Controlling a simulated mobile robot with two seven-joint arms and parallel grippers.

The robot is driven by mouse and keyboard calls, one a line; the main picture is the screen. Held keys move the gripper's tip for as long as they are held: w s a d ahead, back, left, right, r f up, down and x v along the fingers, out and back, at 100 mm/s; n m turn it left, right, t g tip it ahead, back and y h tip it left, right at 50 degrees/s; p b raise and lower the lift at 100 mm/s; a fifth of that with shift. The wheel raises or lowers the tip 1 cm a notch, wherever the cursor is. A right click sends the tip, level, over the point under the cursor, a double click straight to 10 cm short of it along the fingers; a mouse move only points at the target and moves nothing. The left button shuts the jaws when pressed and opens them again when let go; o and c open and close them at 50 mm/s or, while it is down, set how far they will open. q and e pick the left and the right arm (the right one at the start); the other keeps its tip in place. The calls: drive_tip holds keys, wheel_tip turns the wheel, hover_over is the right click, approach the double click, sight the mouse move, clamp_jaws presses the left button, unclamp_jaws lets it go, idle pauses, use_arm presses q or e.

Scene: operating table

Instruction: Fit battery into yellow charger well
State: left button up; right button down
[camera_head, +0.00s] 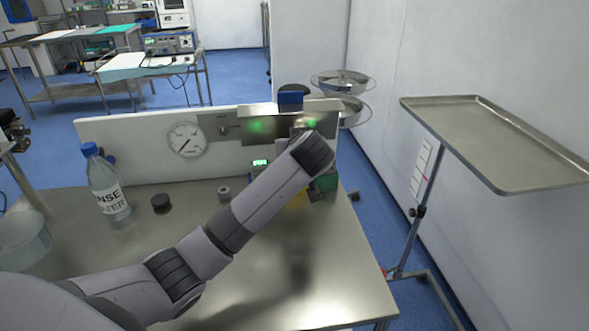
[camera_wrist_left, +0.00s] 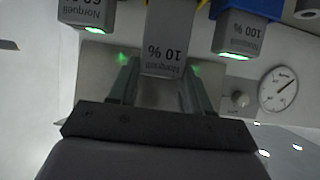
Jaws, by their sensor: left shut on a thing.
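A grey battery (camera_wrist_left: 168,45) marked "Norquell 10 %" is between the two fingers of my left gripper (camera_wrist_left: 160,72) in the left wrist view; the gripper is shut on it. In that view a battery marked "100 %" (camera_wrist_left: 241,40) sits in a blue holder (camera_wrist_left: 246,8). Another grey battery (camera_wrist_left: 92,14) is at the upper left. A sliver of yellow (camera_wrist_left: 202,4) shows between the held battery and the blue holder. In the head view a yellow part (camera_head: 300,199) shows below my wrist, which hides the gripper and most of the chargers. My right gripper is not in view.
A green block (camera_head: 328,182) and a green display (camera_head: 260,162) flank my wrist. A panel with a gauge (camera_head: 186,139) stands behind. A water bottle (camera_head: 107,184), a black cap (camera_head: 161,203) and a grey cylinder (camera_head: 224,192) stand left. The table's front right (camera_head: 330,275) is clear.

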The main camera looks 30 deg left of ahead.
use_arm(q)
drive_tip(key=shift+f+b, duration=1.6)
drive_tip(key=shift+f, duration=0.2)
drive_tip(key=shift+r, duration=0.1)
drive_tip(key=o, duration=1.2)
drive_tip(key=shift+f, duration=0.2)
drive_tip(key=shift+r, duration=0.1)
drive_tip(key=shift+s+r, duration=0.1)
drive_tip(key=shift+r, duration=0.05)
drive_tip(key=shift+s+d+r+p, duration=0.2)
drive_tip(key=shift+d+p, duration=0.05)
drive_tip(key=shift+p, duration=0.3)
drive_tip(key=shift+p+v, duration=3.95)
drive_tip(key=shift+v, duration=1.65)
